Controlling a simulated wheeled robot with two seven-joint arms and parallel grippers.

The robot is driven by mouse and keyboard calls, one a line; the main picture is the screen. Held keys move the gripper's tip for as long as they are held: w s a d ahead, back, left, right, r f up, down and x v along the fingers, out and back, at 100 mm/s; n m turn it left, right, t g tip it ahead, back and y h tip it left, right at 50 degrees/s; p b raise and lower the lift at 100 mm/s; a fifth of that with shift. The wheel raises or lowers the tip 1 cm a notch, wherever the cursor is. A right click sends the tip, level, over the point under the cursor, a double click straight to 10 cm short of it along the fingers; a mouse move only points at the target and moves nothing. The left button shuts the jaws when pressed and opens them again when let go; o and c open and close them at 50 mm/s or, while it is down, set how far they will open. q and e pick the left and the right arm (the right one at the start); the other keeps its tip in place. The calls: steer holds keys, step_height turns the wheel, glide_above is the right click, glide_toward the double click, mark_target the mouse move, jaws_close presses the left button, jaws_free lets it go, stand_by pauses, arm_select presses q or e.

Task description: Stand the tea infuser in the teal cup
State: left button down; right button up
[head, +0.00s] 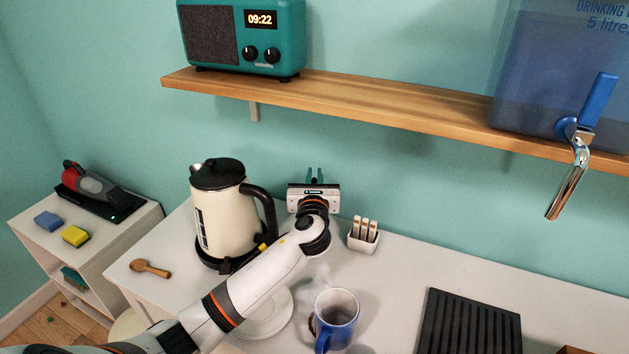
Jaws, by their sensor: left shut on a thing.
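My left gripper (314,175) is beyond the table's middle, near the wall, between the kettle and a small white holder. I cannot pick out a tea infuser. A blue mug (345,335) stands upright at the front of the table, to the right of my left forearm; its handle points toward me. I see no clearly teal cup. My right gripper is not in view.
A cream kettle (220,215) stands left of my left arm. A pale saucer (275,318) lies partly under the arm in view. A wooden scoop (150,268) lies at left. The white holder (362,240) contains packets. A black ribbed tray (468,325) is at right. A shelf (390,100) overhangs.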

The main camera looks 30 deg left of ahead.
arm_select(q)
steer(key=shift+f, duration=0.2)
steer(key=shift+f, duration=0.15)
steer(key=c, duration=1.5)
jaws_free()
steer(key=shift+o, duration=0.2)
steer(key=shift+r, duration=0.25)
steer(key=v, duration=1.2)
steer(key=shift+b, duration=0.3)
